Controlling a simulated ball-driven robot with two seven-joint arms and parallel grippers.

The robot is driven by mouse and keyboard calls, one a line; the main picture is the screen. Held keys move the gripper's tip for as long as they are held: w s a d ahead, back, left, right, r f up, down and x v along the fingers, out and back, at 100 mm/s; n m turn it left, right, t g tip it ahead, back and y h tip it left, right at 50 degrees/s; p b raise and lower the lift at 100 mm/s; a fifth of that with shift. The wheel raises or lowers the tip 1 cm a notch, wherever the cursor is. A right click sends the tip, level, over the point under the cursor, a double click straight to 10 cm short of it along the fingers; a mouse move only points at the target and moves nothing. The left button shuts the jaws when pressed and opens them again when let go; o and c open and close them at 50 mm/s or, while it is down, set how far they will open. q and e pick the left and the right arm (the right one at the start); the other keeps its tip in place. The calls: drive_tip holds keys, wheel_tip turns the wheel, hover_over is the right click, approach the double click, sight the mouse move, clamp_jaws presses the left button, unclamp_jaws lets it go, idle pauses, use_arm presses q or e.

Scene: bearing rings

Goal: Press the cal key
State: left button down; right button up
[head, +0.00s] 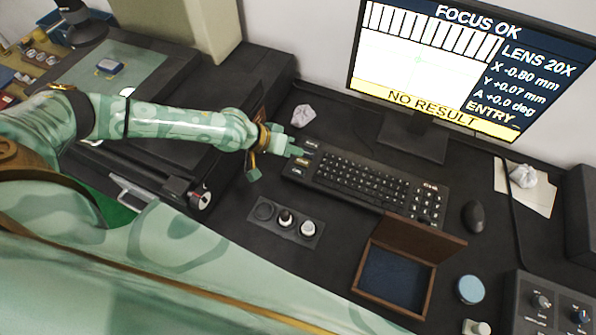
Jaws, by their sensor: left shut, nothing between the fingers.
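The black keyboard (362,181) lies on the dark desk below the monitor. A short column of larger keys (301,161) is at its left end, with a pale key at the top and a yellowish one lower down. Their labels are too small to read, so I cannot tell which is the cal key. My left gripper (295,151) is shut and empty, its fingertips at the left edge of the keyboard beside these keys. I cannot tell whether it touches one. My right gripper is not in view.
The monitor (430,55) reads FOCUS OK and NO RESULT. A knob panel (284,221) and an open wooden box (395,279) lie in front of the keyboard, a mouse (473,216) to its right. Crumpled paper (302,115) lies behind the gripper.

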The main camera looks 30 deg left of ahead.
sight(294, 173)
use_arm(q)
wheel_tip(294, 173, down, 6)
drive_tip(key=b, duration=0.4)
drive_tip(key=shift+f, duration=0.2)
drive_tip(key=shift+f+b, duration=0.3)
idle(1.4)
drive_tip(key=shift+f, duration=0.4)
drive_tip(key=shift+f+b, duration=0.35)
drive_tip(key=shift+b, duration=0.05)
idle(0.4)
drive_tip(key=shift+r, duration=0.1)
drive_tip(key=shift+r+p, duration=0.55)
drive_tip(key=shift+r, duration=0.15)
